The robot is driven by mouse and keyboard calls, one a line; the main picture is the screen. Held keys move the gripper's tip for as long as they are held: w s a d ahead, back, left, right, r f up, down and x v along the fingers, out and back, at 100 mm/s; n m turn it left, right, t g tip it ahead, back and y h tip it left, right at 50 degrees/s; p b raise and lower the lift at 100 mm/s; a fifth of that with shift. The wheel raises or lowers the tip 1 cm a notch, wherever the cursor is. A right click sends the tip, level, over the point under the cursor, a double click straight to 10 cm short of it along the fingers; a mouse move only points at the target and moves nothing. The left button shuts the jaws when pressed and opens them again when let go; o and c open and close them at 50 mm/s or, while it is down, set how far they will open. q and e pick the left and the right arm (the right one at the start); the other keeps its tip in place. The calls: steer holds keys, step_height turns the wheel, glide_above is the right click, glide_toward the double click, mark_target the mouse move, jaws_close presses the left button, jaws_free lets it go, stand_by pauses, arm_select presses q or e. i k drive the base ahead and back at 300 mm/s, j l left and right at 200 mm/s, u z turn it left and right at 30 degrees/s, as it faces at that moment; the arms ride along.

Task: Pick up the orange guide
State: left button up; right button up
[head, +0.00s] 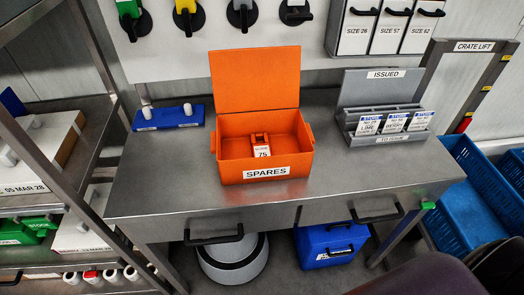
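The orange guide (260,139) stands inside the open orange box labelled SPARES (230,172) on the steel bench. A white label reading 75 is on its front. The box's front wall hides its lower part. The box lid (255,78) is raised at the back. Neither of my grippers shows in the head view, so I cannot see where they are relative to the guide.
A grey ISSUED rack (385,85) with labelled cards stands right of the box on the steel bench (180,195). A blue base with two white pegs (167,118) lies at the left. Bare bench surrounds the box. Blue crates (475,205) stand at the right.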

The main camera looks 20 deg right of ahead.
mark_target(258, 150)
steer(key=k+l+u, duration=0.15)
steer(key=l+u, duration=0.15)
steer(key=l, duration=0.15)
steer(key=k+l+u, duration=0.15)
steer(key=l+u, duration=0.15)
steer(key=k+l+u, duration=0.3)
steer(key=l, duration=0.15)
steer(key=k+l+u, duration=0.15)
steer(key=l+u, duration=0.15)
